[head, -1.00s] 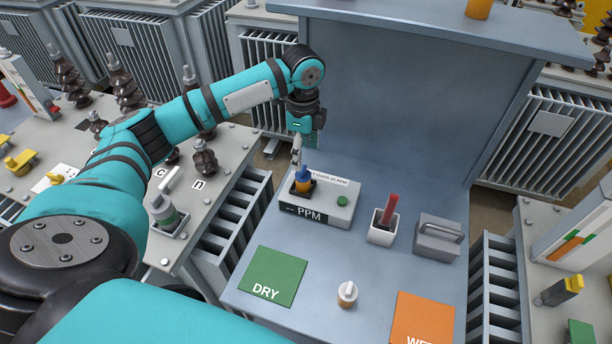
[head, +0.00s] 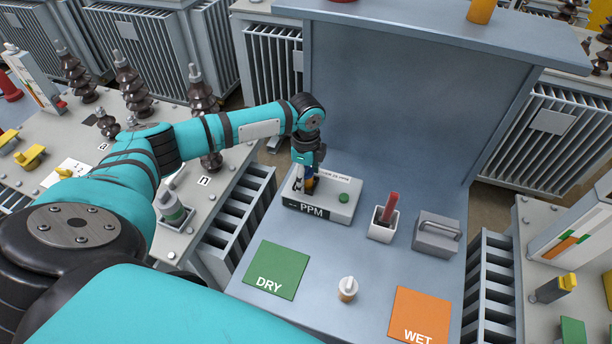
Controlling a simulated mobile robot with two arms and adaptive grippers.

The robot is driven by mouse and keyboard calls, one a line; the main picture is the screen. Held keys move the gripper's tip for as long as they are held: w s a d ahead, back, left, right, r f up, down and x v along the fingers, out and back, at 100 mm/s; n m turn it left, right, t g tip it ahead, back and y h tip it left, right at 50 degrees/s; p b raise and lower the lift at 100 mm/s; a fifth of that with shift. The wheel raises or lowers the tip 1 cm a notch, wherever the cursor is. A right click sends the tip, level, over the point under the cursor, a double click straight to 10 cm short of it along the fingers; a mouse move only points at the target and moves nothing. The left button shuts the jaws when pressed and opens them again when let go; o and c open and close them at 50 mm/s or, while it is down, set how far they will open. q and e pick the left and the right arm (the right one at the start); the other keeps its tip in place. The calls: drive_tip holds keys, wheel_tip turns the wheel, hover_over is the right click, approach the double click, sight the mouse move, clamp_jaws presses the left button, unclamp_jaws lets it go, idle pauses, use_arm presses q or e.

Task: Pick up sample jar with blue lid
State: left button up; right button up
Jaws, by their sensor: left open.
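The sample jar with the blue lid (head: 311,181) stands on the left part of the grey PPM tester (head: 333,207) on the bench. Amber contents show low on the jar, and much of it is hidden by my gripper. My left gripper (head: 304,184) points down over the tester, open, with its fingers at the jar's height. I cannot tell whether the fingers touch the jar. My right gripper is not in view.
A second jar with a white lid (head: 347,288) stands between the green DRY pad (head: 276,270) and the orange WET pad (head: 420,312). A white holder with a red stick (head: 386,217) and a grey handled box (head: 436,235) stand right of the tester. The bench's back panel (head: 400,100) rises behind.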

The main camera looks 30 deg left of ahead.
use_arm(q)
clamp_jaws()
drive_tip(key=shift+r, duration=0.15)
